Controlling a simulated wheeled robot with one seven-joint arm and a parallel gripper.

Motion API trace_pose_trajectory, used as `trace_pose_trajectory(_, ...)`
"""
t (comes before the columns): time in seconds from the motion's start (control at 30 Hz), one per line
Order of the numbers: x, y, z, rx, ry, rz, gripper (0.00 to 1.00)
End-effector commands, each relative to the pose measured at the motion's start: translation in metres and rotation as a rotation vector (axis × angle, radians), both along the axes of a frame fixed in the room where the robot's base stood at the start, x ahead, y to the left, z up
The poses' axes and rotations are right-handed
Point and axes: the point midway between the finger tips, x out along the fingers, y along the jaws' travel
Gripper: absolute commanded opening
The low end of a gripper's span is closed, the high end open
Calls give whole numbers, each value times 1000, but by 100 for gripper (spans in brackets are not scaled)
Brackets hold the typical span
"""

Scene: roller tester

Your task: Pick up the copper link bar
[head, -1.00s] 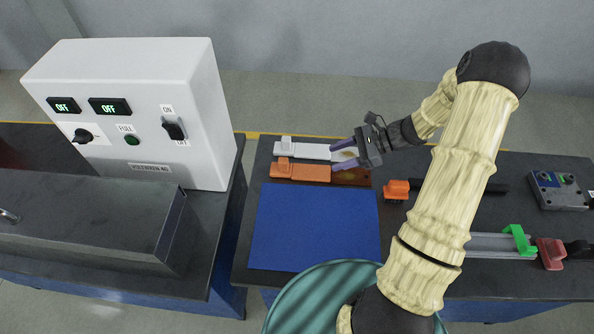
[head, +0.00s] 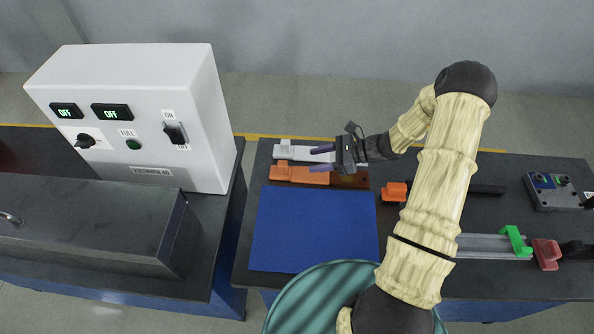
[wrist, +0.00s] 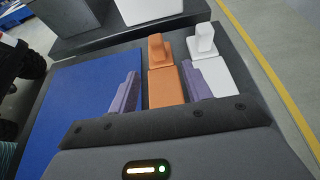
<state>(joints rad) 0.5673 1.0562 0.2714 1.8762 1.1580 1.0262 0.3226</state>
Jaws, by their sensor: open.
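The copper link bar (head: 300,173) lies flat on the dark table, a flat orange bar with an upright block at its left end. In the wrist view the copper bar (wrist: 164,87) shows between my two purple fingers, its block beyond the fingertips. My gripper (head: 318,159) is open and empty, over the bars in the head view and pointing left. Its fingers (wrist: 160,72) straddle the copper bar's line in the wrist view; their height above it is hard to tell. A similar silver-white bar (head: 293,152) lies beside it, partly behind a finger.
A blue mat (head: 313,230) lies nearer than the bars. A white control box (head: 150,120) with OFF displays stands on the left bench. An orange block (head: 394,191), a green clamp (head: 516,241) and a red block (head: 546,254) sit to the right.

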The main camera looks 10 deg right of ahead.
Motion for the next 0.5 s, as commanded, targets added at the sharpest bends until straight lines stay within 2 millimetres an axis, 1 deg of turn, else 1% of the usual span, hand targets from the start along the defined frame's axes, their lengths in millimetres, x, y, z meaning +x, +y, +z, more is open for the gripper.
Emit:
trace_pose_trajectory(0.03, 1, 10, -2, 3, 3, 5, 49)
trace_pose_trajectory(0.23, 7, 39, -15, 1, 1, 4, 49)
trace_pose_trajectory(0.33, 8, 46, -19, 0, 1, 3, 49)
trace_pose_trajectory(0.5, 9, 47, -20, 0, -1, 0, 49)
